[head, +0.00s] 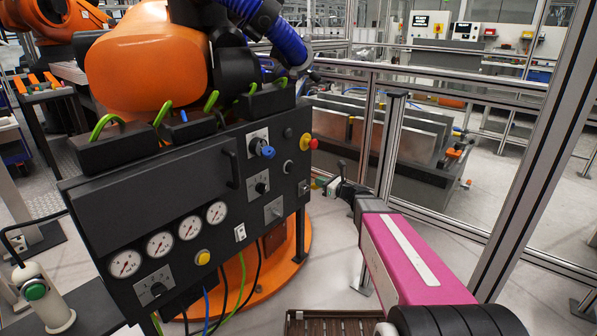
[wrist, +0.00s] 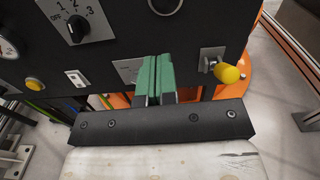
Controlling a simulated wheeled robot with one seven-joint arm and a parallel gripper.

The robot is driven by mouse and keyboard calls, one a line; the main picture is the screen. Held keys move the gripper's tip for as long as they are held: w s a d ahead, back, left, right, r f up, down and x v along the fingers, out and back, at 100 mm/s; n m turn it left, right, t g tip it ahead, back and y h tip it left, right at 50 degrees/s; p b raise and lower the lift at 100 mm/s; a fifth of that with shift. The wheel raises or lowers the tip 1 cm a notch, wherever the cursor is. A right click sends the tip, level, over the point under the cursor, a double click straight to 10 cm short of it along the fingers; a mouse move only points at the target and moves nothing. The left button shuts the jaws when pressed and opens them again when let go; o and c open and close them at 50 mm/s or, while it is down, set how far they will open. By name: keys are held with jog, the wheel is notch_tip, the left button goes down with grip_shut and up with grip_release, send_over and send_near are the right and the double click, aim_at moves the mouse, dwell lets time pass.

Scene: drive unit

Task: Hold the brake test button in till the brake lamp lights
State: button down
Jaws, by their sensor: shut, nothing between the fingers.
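The black control panel (head: 150,215) carries several buttons, knobs and gauges. No label naming the brake test button or the brake lamp is readable. A yellow push button (head: 202,257) sits low on the panel and shows at the left in the wrist view (wrist: 35,84). Round dark fittings (head: 288,133) sit higher up; I cannot tell whether any is the lamp, and none looks lit. My gripper (head: 320,184) is at the panel's right side. Its green fingers (wrist: 157,78) are shut together and empty, in front of a metal plate (wrist: 128,70) they partly hide. Contact is unclear.
A yellow-knobbed lever (wrist: 230,74) sticks out right of the fingers. A red stop button (head: 307,142) and a blue knob (head: 262,150) protrude above. A handle (head: 232,169) and cables are nearby. Fence posts (head: 392,145) stand behind my arm.

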aim_at(291, 168)
jog(key=shift+w+d+r+m, duration=0.15)
jog(key=shift+w+m, duration=0.1)
jog(key=shift+m, duration=0.05)
jog(key=x, duration=1.4)
jog(key=shift+r, duration=0.1)
jog(key=shift+w, duration=0.1)
